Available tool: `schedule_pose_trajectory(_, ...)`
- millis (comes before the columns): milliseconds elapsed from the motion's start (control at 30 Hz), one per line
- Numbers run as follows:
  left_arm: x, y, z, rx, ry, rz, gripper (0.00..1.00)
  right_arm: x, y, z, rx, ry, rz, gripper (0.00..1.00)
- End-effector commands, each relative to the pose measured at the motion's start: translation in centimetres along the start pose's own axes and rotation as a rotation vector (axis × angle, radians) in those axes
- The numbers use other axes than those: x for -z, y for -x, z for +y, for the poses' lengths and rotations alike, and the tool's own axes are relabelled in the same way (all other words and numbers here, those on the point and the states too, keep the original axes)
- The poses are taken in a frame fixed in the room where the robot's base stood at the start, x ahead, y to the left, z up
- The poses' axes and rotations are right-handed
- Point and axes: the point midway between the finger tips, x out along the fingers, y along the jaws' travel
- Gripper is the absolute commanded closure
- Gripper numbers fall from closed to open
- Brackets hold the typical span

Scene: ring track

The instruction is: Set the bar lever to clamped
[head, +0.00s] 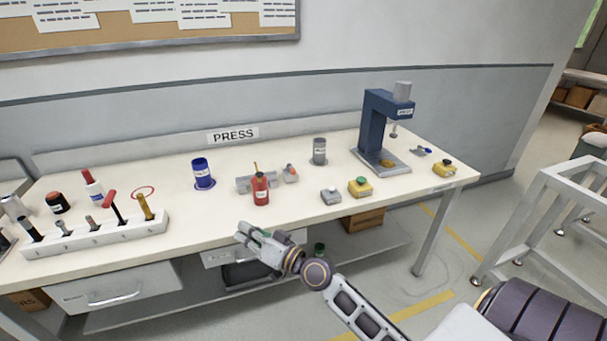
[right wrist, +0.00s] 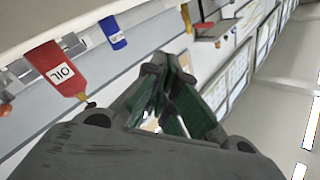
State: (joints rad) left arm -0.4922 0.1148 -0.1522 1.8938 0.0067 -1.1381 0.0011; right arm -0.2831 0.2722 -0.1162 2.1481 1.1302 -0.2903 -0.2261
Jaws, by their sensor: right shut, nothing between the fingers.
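A grey metal fixture (head: 244,184) lies on the white table, partly hidden behind a red oil bottle (head: 261,191). A small grey block with an orange-red knob (head: 290,173) stands at its right end. I cannot tell for sure which part is the bar lever, or how it is set. My right gripper (head: 246,236) is in front of the table's front edge, apart from the fixture and the bottle. In the right wrist view its green-padded fingers (right wrist: 168,75) are closed together and empty. My left gripper is not in view.
The oil bottle (right wrist: 56,72) and a blue container (right wrist: 113,33) show in the right wrist view. A blue press (head: 374,125) stands at the table's right, near button boxes (head: 360,187). A white rack (head: 95,236) stands left.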

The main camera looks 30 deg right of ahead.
Motion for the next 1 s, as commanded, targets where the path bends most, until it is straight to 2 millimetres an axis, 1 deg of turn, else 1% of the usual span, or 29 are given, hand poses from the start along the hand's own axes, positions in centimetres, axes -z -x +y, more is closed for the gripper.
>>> schedule_pose_trajectory(33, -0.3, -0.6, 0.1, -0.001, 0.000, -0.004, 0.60, 0.9, -0.2, 0.3, -0.001, -0.017, 0.034, 1.00)
schedule_pose_trajectory(200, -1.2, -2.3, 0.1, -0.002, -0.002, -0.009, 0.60, 3.9, -0.6, 1.6, -0.014, -0.083, 0.152, 1.00)
schedule_pose_trajectory(467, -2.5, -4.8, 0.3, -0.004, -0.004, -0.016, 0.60, 8.1, -0.6, 4.4, -0.062, -0.188, 0.325, 1.00)
schedule_pose_trajectory(700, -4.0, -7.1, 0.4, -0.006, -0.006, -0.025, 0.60, 11.4, -0.1, 8.0, -0.134, -0.286, 0.477, 1.00)
schedule_pose_trajectory(867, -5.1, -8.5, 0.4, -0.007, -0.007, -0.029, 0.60, 13.3, 0.6, 10.7, -0.197, -0.352, 0.572, 1.00)
schedule_pose_trajectory(1000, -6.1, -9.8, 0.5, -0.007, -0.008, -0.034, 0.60, 14.6, 1.4, 13.2, -0.261, -0.408, 0.651, 1.00)
